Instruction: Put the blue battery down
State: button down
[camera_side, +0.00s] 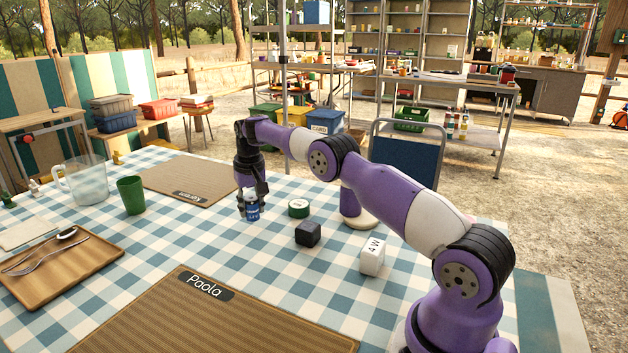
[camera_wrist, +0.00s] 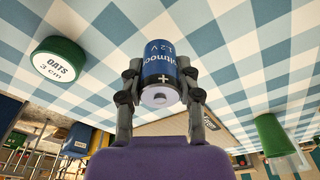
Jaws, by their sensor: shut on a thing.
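The blue battery (camera_side: 252,208) is upright between the fingers of my gripper (camera_side: 250,194), over the blue and white checked cloth. It also shows in the wrist view (camera_wrist: 161,72), with its plus end towards the camera and one finger on each side. My gripper (camera_wrist: 160,92) is shut on it. In the side view the battery's lower end is at or just above the cloth; I cannot tell whether it touches.
A green-rimmed oats tin (camera_side: 299,208), a black cube (camera_side: 308,233) and a white block (camera_side: 372,255) stand right of the battery. A green cup (camera_side: 131,195), a glass jug (camera_side: 85,181) and a wooden tray (camera_side: 62,266) are left. Woven mats (camera_side: 188,180) lie behind and in front.

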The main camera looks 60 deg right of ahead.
aim_at(252, 216)
jog(key=shift+f, duration=1.45)
jog(key=shift+f, duration=0.2)
jog(key=c, duration=0.5)
grip_release()
